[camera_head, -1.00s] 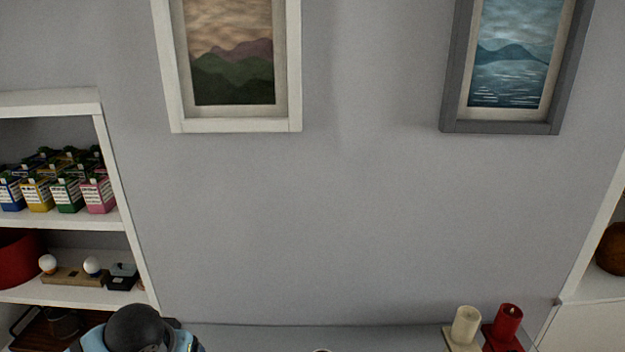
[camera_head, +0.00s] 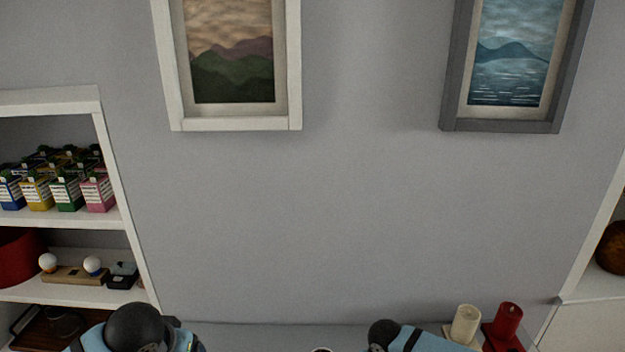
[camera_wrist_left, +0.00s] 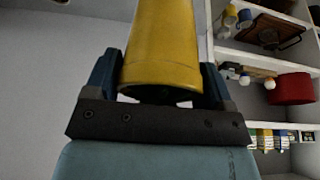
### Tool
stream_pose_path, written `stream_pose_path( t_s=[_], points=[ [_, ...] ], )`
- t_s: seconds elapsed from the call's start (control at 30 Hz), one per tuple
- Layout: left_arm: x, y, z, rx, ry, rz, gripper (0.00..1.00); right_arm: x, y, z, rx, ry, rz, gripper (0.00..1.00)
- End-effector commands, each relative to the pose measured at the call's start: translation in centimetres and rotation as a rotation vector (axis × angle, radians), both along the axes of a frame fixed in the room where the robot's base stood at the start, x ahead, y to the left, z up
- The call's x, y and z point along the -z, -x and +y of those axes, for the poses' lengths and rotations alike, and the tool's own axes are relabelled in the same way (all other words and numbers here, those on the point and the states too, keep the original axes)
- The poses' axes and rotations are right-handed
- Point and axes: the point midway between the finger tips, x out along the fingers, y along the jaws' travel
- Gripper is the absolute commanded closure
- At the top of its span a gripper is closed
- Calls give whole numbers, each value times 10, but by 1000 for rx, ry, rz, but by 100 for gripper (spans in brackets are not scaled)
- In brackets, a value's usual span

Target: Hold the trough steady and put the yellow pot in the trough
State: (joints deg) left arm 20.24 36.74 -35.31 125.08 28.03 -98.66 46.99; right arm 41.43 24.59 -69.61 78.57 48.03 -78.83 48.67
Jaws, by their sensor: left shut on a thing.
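The yellow pot (camera_wrist_left: 166,38) is between the fingers of my left gripper (camera_wrist_left: 160,78) in the left wrist view. The gripper is shut on it, with a dark blue finger on each side. Parts of both my arms show at the bottom of the head view, but neither gripper does. My right gripper is in neither view. I cannot make out the trough in either view.
A white shelf (camera_head: 60,220) with small boxes (camera_head: 60,185) stands at the left. A small rim (camera_head: 322,350) peeks in at the bottom middle. Framed pictures hang on the wall.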

Motion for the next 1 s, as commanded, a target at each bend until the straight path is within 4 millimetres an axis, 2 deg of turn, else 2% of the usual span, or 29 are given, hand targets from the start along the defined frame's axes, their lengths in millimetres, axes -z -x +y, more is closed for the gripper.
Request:
stream_pose_path(
  t_s=[0.03, 0.5, 0.73, 1.0],
  points=[
    [18, 0, 0, 0, 0, 0, 61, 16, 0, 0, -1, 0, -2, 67],
    [85, 0, 0, 0, 0, -1, 61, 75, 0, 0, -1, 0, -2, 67],
    [104, 0, 0, 0, 0, -1, 61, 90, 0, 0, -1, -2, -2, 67],
    [108, 0, 0, 0, 0, -1, 61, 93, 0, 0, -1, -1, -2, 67]
  ],
)
